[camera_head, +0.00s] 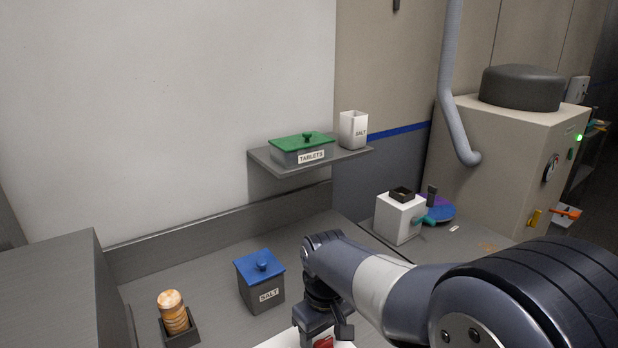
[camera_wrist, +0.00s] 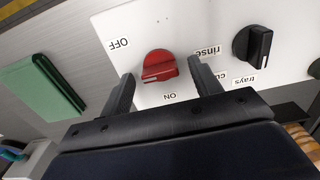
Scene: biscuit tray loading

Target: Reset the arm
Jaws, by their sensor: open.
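My gripper (camera_head: 323,336) is low over the counter at the bottom centre of the head view, with my arm reaching in from the right. In the wrist view my gripper (camera_wrist: 160,85) is open, its two dark fingers on either side of a red knob (camera_wrist: 159,66). The knob sits on a white panel (camera_wrist: 200,25) with OFF and ON labels. Whether the fingers touch the knob I cannot tell. In the head view the knob (camera_head: 324,342) shows only in part below the gripper. A black knob (camera_wrist: 253,45) is right of the red one, near labels "rinse" and "trays".
A grey SALT box (camera_head: 262,290) with a blue lid and a stack of biscuits (camera_head: 172,311) in a dark holder stand left of my gripper. A shelf (camera_head: 280,168) holds a green-lidded TABLETS box (camera_head: 300,152) and a white SALT cup (camera_head: 353,130). A green object (camera_wrist: 45,88) shows in the wrist view.

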